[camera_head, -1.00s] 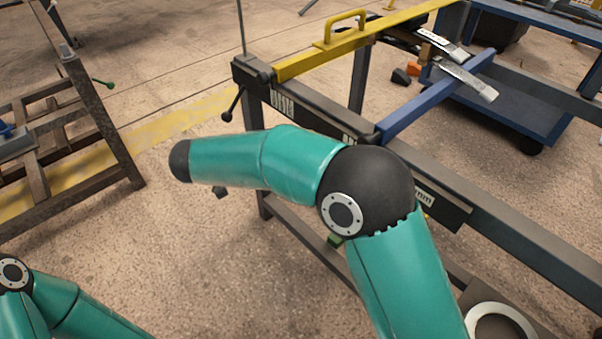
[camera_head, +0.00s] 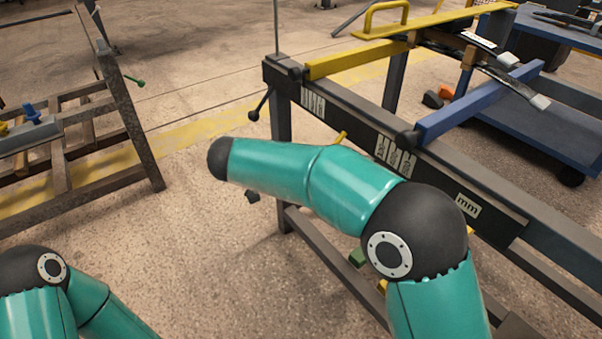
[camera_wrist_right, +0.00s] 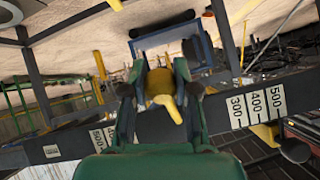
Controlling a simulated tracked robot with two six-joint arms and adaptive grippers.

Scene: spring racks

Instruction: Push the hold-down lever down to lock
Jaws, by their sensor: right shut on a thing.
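In the right wrist view my right gripper (camera_wrist_right: 157,90) is shut on a yellow, rounded part (camera_wrist_right: 164,92) with a short bar that slants down to the right. I cannot tell whether this is the hold-down lever. In the head view my own right arm hides that gripper. A small yellow tip (camera_head: 341,137) shows just above that arm. A yellow bar (camera_head: 355,60) crosses the dark rack (camera_head: 430,175). A yellow plate with a loop handle (camera_head: 385,16) lies beyond it. My left gripper is out of view.
A blue bar (camera_head: 480,102) extends from the rack's front rail. A black ball-ended lever (camera_head: 258,108) sticks out at its left end. A blue cart (camera_head: 540,120) stands behind. Another metal frame (camera_head: 125,115) is at the left. Open floor lies between the frames.

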